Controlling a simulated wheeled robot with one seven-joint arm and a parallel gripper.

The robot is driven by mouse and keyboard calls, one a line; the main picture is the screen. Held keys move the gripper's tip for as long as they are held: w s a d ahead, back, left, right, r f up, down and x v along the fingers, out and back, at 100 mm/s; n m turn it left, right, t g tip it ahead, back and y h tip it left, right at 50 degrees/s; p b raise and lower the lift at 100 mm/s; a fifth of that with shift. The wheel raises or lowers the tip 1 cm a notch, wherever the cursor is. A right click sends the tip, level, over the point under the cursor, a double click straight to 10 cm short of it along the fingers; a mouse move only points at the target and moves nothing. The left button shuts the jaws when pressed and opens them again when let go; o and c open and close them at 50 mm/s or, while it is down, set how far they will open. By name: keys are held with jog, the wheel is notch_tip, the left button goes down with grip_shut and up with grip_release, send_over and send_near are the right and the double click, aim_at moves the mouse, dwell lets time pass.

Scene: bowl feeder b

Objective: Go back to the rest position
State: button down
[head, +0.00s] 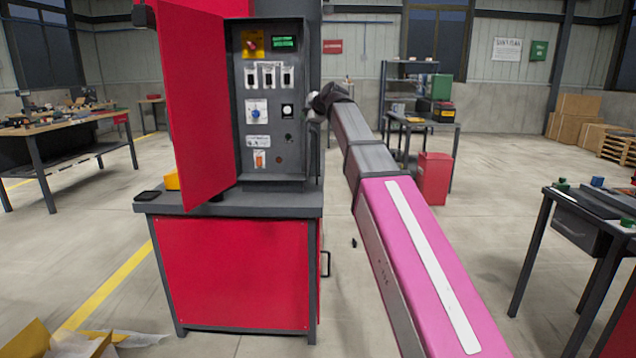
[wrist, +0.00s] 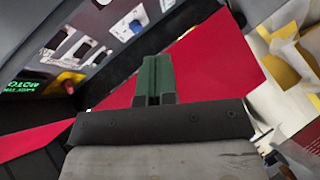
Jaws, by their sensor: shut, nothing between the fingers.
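My gripper (wrist: 155,75) shows in the wrist view as two dark green fingers closed together with nothing between them. In the head view my arm reaches up to the right edge of the open control cabinet (head: 312,160); the fingers are too small to make out there. The grey panel carries a red knob on a yellow plate (head: 252,44), a green-lit display (head: 284,43), three white-plated switches (head: 270,75), a blue knob (head: 256,113) and an orange switch (head: 260,158). The wrist view shows the panel tilted, with its display (wrist: 20,87) and blue knob (wrist: 135,26). I see no contact with the controls.
The cabinet's red door (head: 195,100) stands open to the left. The cabinet sits on a red base with a grey top (head: 250,203). A workbench (head: 60,128) is at left, a dark table (head: 560,215) at right, a red bin (head: 433,178) behind. Floor between is mostly clear.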

jog(key=s+d+f+m+g+h, duration=0.2)
jog(key=s+d+f+m, duration=0.2)
jog(key=f, duration=0.8)
jog(key=s+d+f+m+g+h, duration=0.1)
jog(key=s+d+f+m, duration=0.3)
jog(key=f, duration=0.8)
jog(key=s+d+f+m+g+h, duration=0.25)
jog(key=d+f, duration=0.25)
jog(key=f, duration=0.7)
jog(key=s+d+f+m+g+h, duration=0.1)
jog(key=s+d+f+m, duration=0.4)
jog(key=s+f, duration=0.6)
jog(key=s+d+f+m+g+h, duration=0.1)
jog(key=s+d+f+m+g, duration=0.2)
jog(key=s+d+f+m, duration=0.3)
jog(key=s+f, duration=0.5)
jog(key=shift+s+f+g, duration=0.15)
jog(key=shift+s+g, duration=0.1)
jog(key=shift+g, duration=0.1)
jog(key=shift+m+h, duration=0.25)
